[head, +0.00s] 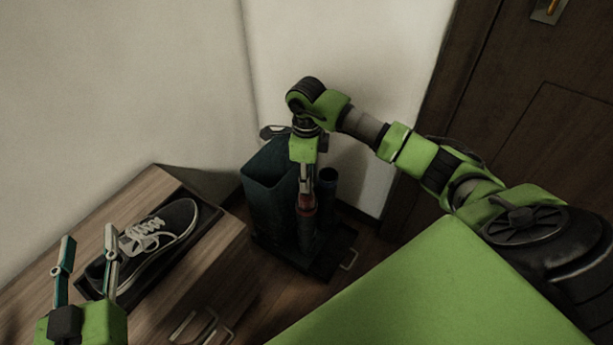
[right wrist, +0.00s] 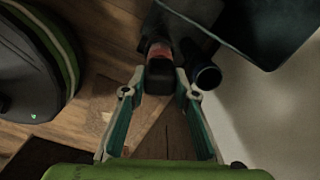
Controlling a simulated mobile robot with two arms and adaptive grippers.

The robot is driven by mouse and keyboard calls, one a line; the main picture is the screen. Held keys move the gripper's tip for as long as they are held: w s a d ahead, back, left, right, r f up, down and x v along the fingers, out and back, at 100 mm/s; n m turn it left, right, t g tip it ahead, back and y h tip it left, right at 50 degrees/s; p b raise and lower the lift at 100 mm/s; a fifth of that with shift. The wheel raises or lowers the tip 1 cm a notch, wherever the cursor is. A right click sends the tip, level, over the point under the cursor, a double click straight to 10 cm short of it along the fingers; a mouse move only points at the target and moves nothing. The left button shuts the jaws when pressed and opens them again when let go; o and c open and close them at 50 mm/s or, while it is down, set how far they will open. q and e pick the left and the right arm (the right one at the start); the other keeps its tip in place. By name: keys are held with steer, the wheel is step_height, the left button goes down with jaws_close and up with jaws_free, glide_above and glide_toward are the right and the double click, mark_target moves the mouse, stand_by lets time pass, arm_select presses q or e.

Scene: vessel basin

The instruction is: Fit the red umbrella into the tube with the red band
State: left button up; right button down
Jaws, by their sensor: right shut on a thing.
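My right gripper (head: 306,186) is above the stand and shut on the dark handle of the umbrella. In the right wrist view the black handle (right wrist: 160,75) sits between the fingertips, with red (right wrist: 158,51) just beyond it. In the head view a red part (head: 306,203) shows just below the fingertips, at the top of a dark upright tube (head: 307,228). I cannot tell how much of this red is umbrella and how much is the tube's band, or how deep the umbrella sits. My left gripper (head: 86,258) is open and empty by the cabinet.
The stand has a large dark open bin (head: 270,165) at left and another dark tube (head: 327,185) at right, which also shows in the wrist view (right wrist: 208,77). A sneaker (head: 160,235) lies in a tray on the wooden cabinet (head: 215,262). Walls are close behind.

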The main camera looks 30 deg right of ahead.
steer(key=c, duration=1.6)
jaws_free()
